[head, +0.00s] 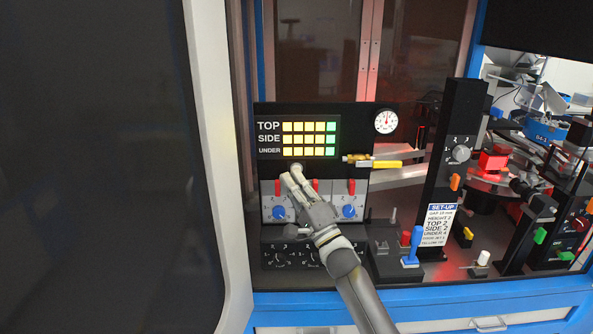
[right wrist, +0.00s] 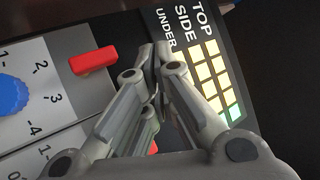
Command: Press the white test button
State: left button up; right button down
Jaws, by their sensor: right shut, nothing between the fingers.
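My right gripper (head: 290,174) is shut and empty, with its fingertips just below the lit TOP, SIDE, UNDER display (head: 297,137). In the right wrist view the closed fingertips (right wrist: 153,55) are beside the word UNDER on the display (right wrist: 203,75); I cannot tell whether they touch the panel. I see no button labelled test; the panel behind the fingers is hidden. A white knob-like piece (head: 482,259) stands at the lower right of the head view, apart from the gripper. My left gripper is not in view.
Red levers and blue knobs (head: 349,211) flank the gripper on the grey panel. A yellow-handled valve (head: 387,164) and round gauge (head: 386,121) are to the right. A blue lever (head: 413,246) and a black post with a set-up card (head: 439,224) stand farther right.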

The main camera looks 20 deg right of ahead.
jog(key=shift+w+d, duration=0.15)
jog(key=shift+w, duration=0.25)
jog(key=shift+w+d, duration=0.1)
jog(key=shift+w, duration=0.25)
dwell(0.6)
dwell(0.3)
jog(key=shift+s+a+p, duration=0.2)
jog(key=shift+s+p, duration=0.35)
jog(key=shift+s, duration=0.3)
jog(key=s+p, duration=0.1)
jog(key=s, duration=0.1)
jog(key=s+a+p, duration=0.1)
jog(key=s+p, duration=0.1)
jog(key=shift+s+a+p, duration=0.2)
jog(key=shift+s+p, duration=0.1)
jog(key=shift+s, duration=0.05)
